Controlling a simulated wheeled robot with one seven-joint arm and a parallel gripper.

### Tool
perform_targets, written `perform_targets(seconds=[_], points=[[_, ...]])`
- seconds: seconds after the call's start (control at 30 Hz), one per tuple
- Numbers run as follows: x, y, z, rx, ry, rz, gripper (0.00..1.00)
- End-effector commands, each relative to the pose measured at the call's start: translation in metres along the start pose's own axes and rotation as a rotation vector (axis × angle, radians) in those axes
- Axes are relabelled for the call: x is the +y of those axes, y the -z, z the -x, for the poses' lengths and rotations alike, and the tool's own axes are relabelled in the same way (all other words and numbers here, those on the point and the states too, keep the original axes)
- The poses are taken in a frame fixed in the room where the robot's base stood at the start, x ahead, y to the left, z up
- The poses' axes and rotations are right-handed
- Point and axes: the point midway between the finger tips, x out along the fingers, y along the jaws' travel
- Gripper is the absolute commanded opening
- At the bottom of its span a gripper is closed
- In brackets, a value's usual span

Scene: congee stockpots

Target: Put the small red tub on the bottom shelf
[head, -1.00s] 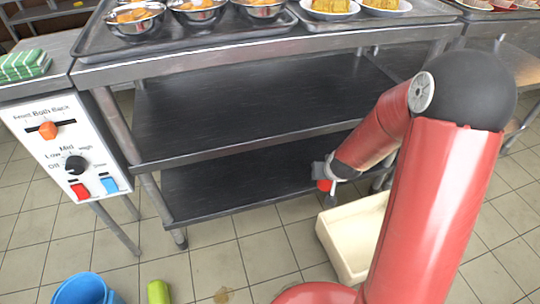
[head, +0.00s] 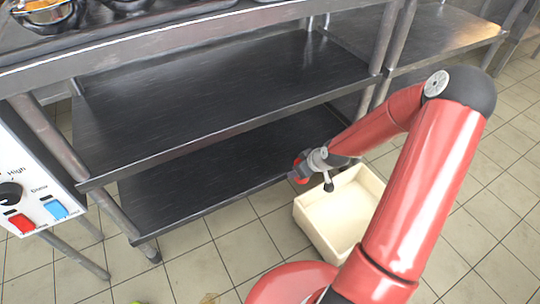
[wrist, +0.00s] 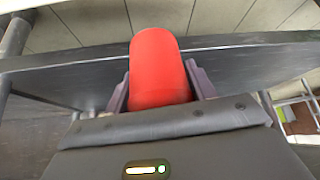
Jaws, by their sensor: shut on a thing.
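My gripper (head: 307,168) is shut on the small red tub (wrist: 160,68), which sits between the two fingers in the wrist view. In the head view only a little of the red tub (head: 298,172) shows at the gripper's end. The bottom shelf (head: 200,178) is a dark, bare metal sheet under the middle shelf (head: 220,95). The gripper and tub are at the right part of the bottom shelf's front edge in the head view. I cannot tell whether the tub touches the shelf. A dark shelf surface (wrist: 60,78) shows behind the tub in the wrist view.
The middle shelf is bare and overhangs the bottom one. Table legs (head: 55,135) stand at the left. A cream bin (head: 325,215) is on the floor below the arm. A control panel (head: 25,200) is at the left. The bottom shelf has free room.

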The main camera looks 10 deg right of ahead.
Motion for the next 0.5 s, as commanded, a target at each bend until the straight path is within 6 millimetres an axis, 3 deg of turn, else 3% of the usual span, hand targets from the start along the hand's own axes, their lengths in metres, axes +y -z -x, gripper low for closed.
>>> perform_targets(seconds=[0.3, 0.5], points=[[-0.001, 0.069, -0.045, 0.002, 0.000, 0.002, 0.28], [0.000, 0.087, -0.056, -0.001, 0.000, -0.002, 0.28]])
